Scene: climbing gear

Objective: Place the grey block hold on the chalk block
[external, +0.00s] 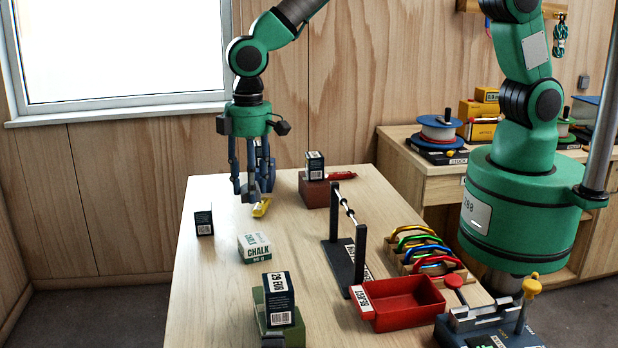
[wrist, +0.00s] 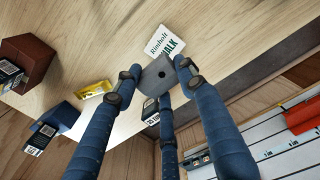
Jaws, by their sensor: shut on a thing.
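The grey block hold (wrist: 155,77) is pinched between the blue fingers of my gripper (wrist: 155,82) in the wrist view. It shows a dark round hole in its face. In the external view my gripper (external: 251,188) hangs above the far part of the table, with the grey hold between its fingertips. The white and green chalk block (external: 255,248) lies on the table, nearer the camera than my gripper and apart from it. It also shows in the wrist view (wrist: 160,46), beyond the held block, which may cover a little of it.
A yellow item (external: 261,208) lies below my gripper. A dark box (external: 204,221) stands left of the chalk block. A green block with a price-marked box (external: 279,300) stands in front. A brown block (external: 314,192), a black bar stand (external: 345,262) and a red tray (external: 405,305) are to the right.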

